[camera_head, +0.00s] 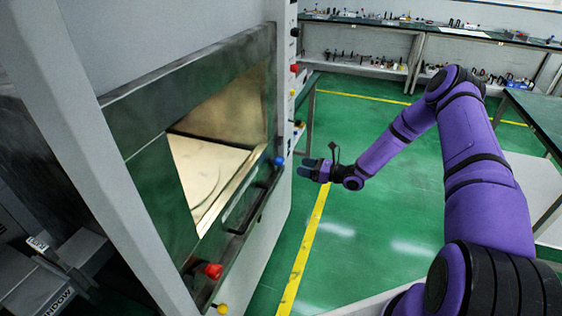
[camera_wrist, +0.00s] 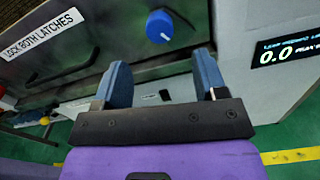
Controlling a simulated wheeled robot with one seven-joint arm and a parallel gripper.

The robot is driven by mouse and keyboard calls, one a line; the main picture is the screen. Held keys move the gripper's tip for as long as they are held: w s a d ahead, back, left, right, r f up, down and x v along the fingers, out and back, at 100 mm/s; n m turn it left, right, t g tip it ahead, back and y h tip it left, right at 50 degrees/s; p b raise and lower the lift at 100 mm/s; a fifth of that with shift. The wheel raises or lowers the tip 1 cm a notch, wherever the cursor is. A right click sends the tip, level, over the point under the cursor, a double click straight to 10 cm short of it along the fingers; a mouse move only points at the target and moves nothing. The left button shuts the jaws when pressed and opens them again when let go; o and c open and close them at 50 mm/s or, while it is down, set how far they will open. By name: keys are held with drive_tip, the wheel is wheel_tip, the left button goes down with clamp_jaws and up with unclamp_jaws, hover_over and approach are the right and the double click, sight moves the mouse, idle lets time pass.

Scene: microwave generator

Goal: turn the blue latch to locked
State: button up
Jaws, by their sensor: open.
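The blue latch (camera_head: 279,161) is a round knob at the right end of the microwave's front frame, beside the window. In the wrist view the blue latch (camera_wrist: 159,27) lies beyond the fingertips, roughly centred between them, with a small white mark on its face. My gripper (camera_head: 303,168) is just right of the latch in the head view, pointing towards it. In the wrist view my gripper (camera_wrist: 163,75) has its blue fingers spread apart, with nothing between them. I see no contact with the latch.
A red knob (camera_head: 213,271) sits at the other end of the frame, with a yellow knob (camera_head: 222,308) below it. A dark handle (camera_head: 243,208) lies between the knobs. A label (camera_wrist: 45,34) reads "LOCK BOTH LATCHES". The green floor (camera_head: 370,235) beside the machine is clear.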

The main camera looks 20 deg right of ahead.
sight(283, 162)
drive_tip(key=x, duration=0.9)
drive_tip(key=shift+a, duration=0.15)
drive_tip(key=c, duration=0.9)
drive_tip(key=shift+c, duration=0.2)
